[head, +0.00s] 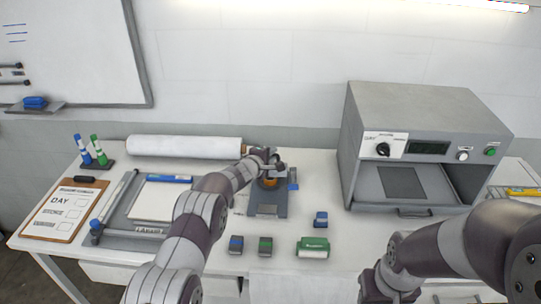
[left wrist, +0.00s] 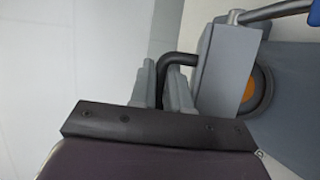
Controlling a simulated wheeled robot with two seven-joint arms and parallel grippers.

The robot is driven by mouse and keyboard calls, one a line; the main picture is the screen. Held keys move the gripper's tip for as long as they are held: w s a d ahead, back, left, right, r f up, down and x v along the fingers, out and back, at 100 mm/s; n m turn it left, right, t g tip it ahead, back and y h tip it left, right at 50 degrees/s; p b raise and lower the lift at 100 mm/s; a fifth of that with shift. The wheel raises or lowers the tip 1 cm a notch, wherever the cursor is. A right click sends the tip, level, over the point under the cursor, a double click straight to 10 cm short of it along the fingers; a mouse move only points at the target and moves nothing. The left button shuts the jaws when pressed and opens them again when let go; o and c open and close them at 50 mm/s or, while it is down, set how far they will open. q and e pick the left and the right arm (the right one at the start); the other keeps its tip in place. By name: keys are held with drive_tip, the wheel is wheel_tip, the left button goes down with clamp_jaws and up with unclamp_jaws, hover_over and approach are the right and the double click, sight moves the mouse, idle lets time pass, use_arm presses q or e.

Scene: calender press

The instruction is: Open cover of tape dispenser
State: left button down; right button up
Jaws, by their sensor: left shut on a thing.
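The tape dispenser (head: 268,208) is a grey device with an orange core, on the table's middle. In the left wrist view its grey block (left wrist: 228,65) stands beside an orange disc in a dark ring (left wrist: 250,92). A dark bent handle (left wrist: 180,60) comes off the block. My left gripper (head: 272,158) is at the back of the dispenser; in the left wrist view its fingers (left wrist: 163,82) are shut on this handle. My forearm and wrist hide part of the dispenser in the head view, so the cover's angle is unclear.
A grey press machine (head: 425,115) stands to the right. A white roll (head: 185,147) lies behind. A paper trimmer (head: 150,205) and clipboard (head: 62,210) are left. Small blue (head: 320,219) and green (head: 313,247) blocks lie in front. My right arm covers the lower right.

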idle(0.3)
use_arm(q)
drive_tip(key=c, duration=1.4)
unclamp_jaws()
drive_tip(key=shift+a, duration=0.1)
drive_tip(key=shift+c, duration=0.2)
drive_tip(key=shift+s, duration=0.1)
drive_tip(key=b+v, duration=0.3)
drive_tip(key=v, duration=0.9)
drive_tip(key=shift+s+a, duration=0.2)
